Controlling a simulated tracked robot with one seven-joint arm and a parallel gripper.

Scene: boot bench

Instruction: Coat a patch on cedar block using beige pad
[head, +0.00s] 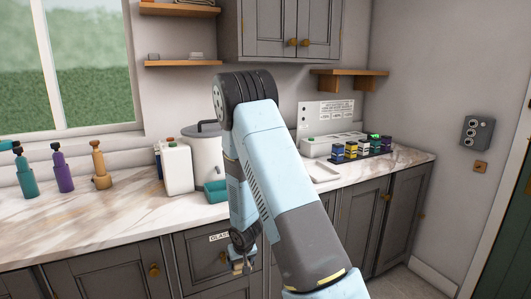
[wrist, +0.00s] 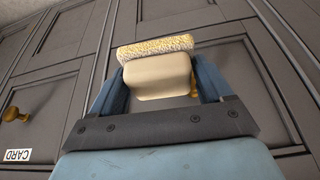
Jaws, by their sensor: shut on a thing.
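My gripper (head: 243,265) hangs low in front of the grey cabinet doors, below the counter's front edge. In the wrist view my gripper (wrist: 160,82) is shut on the beige pad (wrist: 158,48). The pad has a smooth cream body between the two blue fingers and a rough, yellowish speckled face beyond the fingertips. The pad touches nothing else that I can see. I cannot make out a cedar block in either view; my arm hides part of the counter.
The marble counter (head: 80,221) holds several coloured bottles at left, a white jug (head: 176,168), a grey-lidded canister (head: 207,150), a teal container (head: 215,191), a pale tray (head: 325,172) and a rack of small dark jars (head: 362,149). Cabinet knobs (wrist: 12,113) protrude near my gripper.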

